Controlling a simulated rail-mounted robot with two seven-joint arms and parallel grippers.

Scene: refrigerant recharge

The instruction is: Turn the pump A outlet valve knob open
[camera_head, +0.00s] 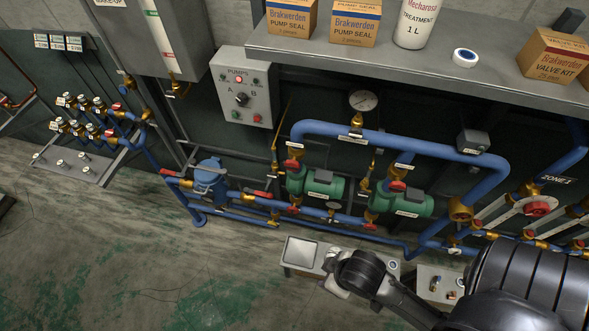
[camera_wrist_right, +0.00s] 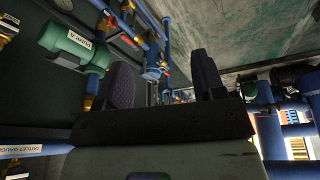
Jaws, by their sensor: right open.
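Two green pumps stand under the blue pipe in the head view, a left one (camera_head: 318,184) and a right one (camera_head: 408,203). Their labels are too small to read there. Red knobs sit above them, one at the left pump (camera_head: 292,165) and one at the right pump (camera_head: 397,186). In the right wrist view a green pump labelled pump A (camera_wrist_right: 70,45) is at upper left, outside the fingers. My right gripper (camera_wrist_right: 162,78) is open, with nothing between its dark pads. My right arm enters the head view from lower right. My left gripper is out of view.
A grey shelf (camera_head: 420,67) with boxes and a bottle overhangs the pipes. A pump control panel (camera_head: 244,88) is on the wall. A blue strainer-like vessel (camera_head: 209,180) stands left of the pumps. Open floor (camera_head: 130,265) lies at front left.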

